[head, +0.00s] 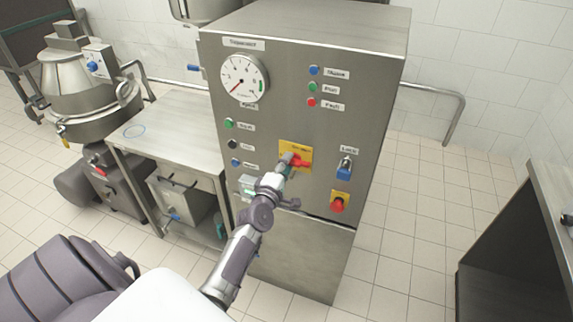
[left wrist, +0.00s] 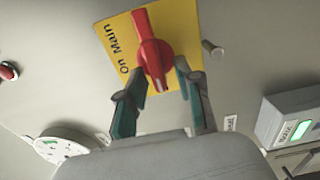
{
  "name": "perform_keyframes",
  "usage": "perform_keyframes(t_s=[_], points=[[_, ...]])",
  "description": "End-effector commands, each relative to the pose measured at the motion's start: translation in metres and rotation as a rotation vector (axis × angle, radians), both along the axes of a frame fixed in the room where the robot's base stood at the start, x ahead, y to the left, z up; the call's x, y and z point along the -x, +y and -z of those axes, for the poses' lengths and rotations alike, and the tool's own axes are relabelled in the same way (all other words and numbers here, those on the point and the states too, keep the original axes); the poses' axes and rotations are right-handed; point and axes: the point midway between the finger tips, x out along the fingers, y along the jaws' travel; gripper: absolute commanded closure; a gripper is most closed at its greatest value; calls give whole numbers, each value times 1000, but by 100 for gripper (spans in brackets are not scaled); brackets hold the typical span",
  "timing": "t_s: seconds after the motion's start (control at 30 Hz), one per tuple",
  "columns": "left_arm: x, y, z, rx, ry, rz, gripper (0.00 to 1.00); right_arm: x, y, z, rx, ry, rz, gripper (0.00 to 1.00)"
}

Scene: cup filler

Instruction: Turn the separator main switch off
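The separator main switch is a red rotary knob (head: 300,161) on a yellow plate (head: 304,148) on the front of the steel control cabinet. In the left wrist view the knob (left wrist: 152,48) stands out from the yellow plate (left wrist: 118,32), which is lettered "On" and "Main". My left gripper (head: 287,160) is right at the switch and covers part of it in the head view. In the left wrist view its two fingers (left wrist: 158,88) are apart, one on each side of the knob's near end. I cannot tell whether they touch it. My right gripper is not in view.
The cabinet (head: 300,270) also carries a dial gauge (head: 244,79), a blue lock switch (head: 345,168) and a red stop button (head: 338,203). A steel table (head: 175,120) and a separator machine (head: 75,85) stand left. Open floor lies right, before a dark counter (head: 545,195).

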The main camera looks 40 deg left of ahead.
Motion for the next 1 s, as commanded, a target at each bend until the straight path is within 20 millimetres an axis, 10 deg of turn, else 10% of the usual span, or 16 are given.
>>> perform_keyframes(t_s=[0.37, 1.0], points=[[6, -1, 0, -2, 0, 0, 61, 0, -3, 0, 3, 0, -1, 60], [112, -27, 1, -2, 1, 0, 61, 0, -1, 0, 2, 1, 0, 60]])
